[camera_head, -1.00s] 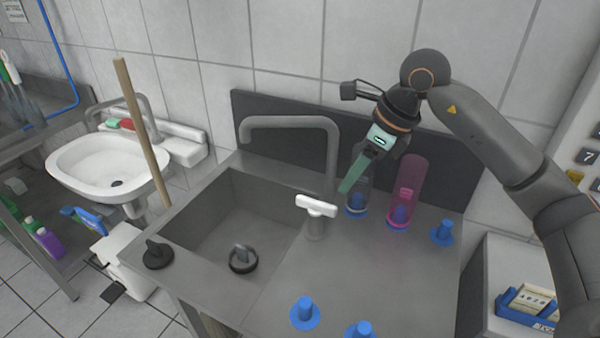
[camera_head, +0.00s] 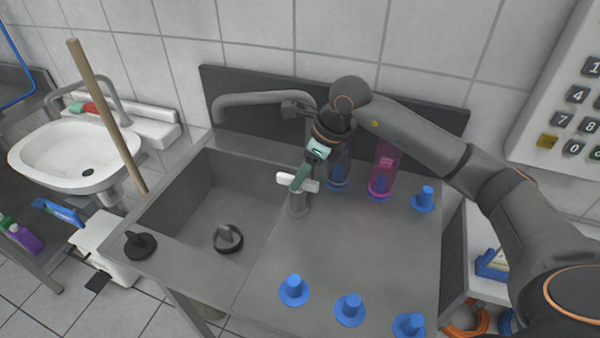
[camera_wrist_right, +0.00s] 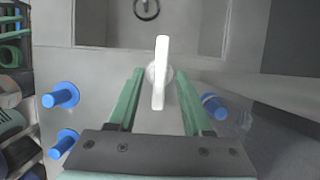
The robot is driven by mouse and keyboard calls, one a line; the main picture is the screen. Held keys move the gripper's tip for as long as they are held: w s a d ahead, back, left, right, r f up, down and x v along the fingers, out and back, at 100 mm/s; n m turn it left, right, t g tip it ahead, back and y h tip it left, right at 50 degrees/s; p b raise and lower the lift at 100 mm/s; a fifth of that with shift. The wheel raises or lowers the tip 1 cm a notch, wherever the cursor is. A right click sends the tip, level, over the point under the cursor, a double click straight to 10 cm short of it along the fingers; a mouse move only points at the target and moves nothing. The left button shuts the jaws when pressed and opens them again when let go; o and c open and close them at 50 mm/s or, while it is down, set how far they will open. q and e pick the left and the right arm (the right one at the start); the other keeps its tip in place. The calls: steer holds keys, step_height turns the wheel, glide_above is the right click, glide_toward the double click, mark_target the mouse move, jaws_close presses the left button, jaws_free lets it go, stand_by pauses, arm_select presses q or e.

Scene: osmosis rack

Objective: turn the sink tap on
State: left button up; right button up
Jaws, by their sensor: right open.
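The sink tap has a grey curved spout (camera_head: 262,98) over the steel basin (camera_head: 190,200) and a white bar handle (camera_head: 287,179) on a short post (camera_head: 299,204) at the basin's right edge. My right gripper (camera_head: 300,178) is at the handle in the head view and hides part of it. In the right wrist view the white handle (camera_wrist_right: 161,72) stands lengthwise between and just beyond the green fingers of the open gripper (camera_wrist_right: 158,75). A gap shows on both sides of the handle. My left gripper is not in view.
A clear cylinder (camera_head: 338,168) and a pink cylinder (camera_head: 384,170) stand behind the handle, close to my right arm. Several blue pegs (camera_head: 294,290) stand on the counter (camera_head: 260,292). A wooden stick (camera_head: 105,110) rises left of the basin. The counter's middle is clear.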

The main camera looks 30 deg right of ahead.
steer(key=shift+w+a+f, duration=0.15)
steer(key=shift+w+f, duration=0.05)
steer(key=shift+f, duration=0.35)
jaws_close()
